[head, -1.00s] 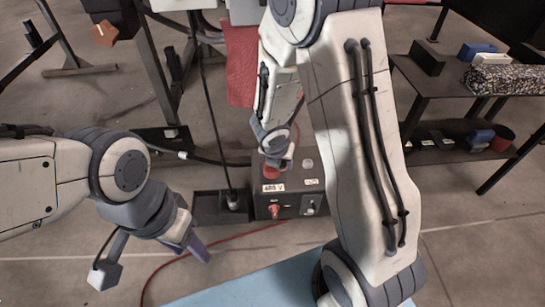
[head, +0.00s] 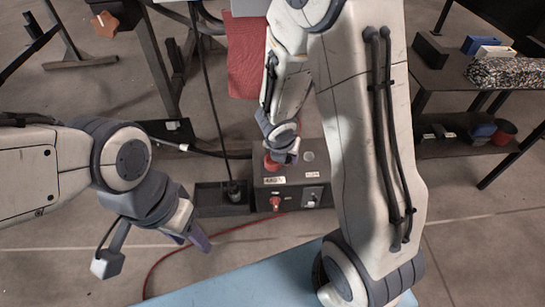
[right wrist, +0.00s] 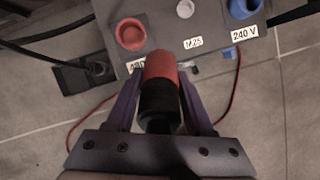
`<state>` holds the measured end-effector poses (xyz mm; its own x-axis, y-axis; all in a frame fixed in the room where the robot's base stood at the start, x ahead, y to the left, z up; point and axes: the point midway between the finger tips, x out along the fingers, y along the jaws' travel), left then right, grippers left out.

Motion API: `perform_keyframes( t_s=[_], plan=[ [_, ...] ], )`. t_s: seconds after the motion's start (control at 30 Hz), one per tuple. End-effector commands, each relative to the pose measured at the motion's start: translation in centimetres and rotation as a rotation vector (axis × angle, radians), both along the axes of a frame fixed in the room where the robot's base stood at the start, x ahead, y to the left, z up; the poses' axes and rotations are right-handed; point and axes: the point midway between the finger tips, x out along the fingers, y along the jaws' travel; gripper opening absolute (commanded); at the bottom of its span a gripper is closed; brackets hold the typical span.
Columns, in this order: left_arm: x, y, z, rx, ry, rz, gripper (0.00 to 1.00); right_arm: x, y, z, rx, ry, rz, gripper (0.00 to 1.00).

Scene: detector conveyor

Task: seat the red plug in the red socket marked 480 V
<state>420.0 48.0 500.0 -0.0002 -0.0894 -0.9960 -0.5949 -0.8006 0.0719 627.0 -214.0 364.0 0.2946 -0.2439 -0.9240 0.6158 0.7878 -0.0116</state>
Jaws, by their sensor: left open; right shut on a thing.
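The red socket (right wrist: 130,36) is an empty round cup on top of the grey box (right wrist: 112,62) in the right wrist view. The head view shows this socket (head: 269,164) just left of my right gripper. The label under it, partly covered, begins with 48. My right gripper (right wrist: 159,78) is shut on the red plug (right wrist: 160,68), which has a black body. The plug's red end is below and right of the socket in that view, apparently apart from it. In the head view the plug is hidden. My left gripper (head: 190,236) is open and empty, left of the box.
A grey socket (right wrist: 185,9) and a blue socket marked 240 V (right wrist: 243,8) share the box top. A red knob (head: 275,203) is on the box front. A dark tray (head: 208,199) with a black cable stands left. A red cable lies on the floor.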

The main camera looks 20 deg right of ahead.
Motion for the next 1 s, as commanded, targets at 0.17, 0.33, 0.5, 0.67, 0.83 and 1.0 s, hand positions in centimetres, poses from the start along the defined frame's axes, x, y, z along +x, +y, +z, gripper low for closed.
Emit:
perform_keyframes(
  t_s=[0.17, 0.33, 0.5, 0.67, 0.83, 1.0],
  plan=[
    [0.0, 0.0, -0.3, 0.000, 0.000, 0.000, 0.50, 4.2, 0.5, -2.7, 0.000, 0.001, 0.000, 0.00],
    [0.0, 0.0, 0.0, 0.000, 0.000, 0.000, 0.50, 7.3, 0.9, -4.4, 0.000, 0.000, 0.001, 0.00],
    [0.0, 0.0, 0.0, 0.000, 0.000, 0.000, 0.50, 8.6, 1.0, -5.2, 0.000, -0.001, 0.001, 0.00],
    [0.0, 0.0, -1.5, 0.000, 0.000, 0.000, 0.50, 8.6, 1.0, -6.8, -0.001, 0.000, 0.002, 0.00],
    [0.0, 0.0, -3.5, 0.000, 0.000, 0.000, 0.50, 8.6, 1.0, -8.9, 0.000, 0.000, 0.001, 0.00],
    [0.0, 0.0, -3.3, 0.000, 0.000, 0.000, 0.50, 8.6, 1.0, -8.8, -0.001, -0.001, 0.000, 0.00]
  ],
)
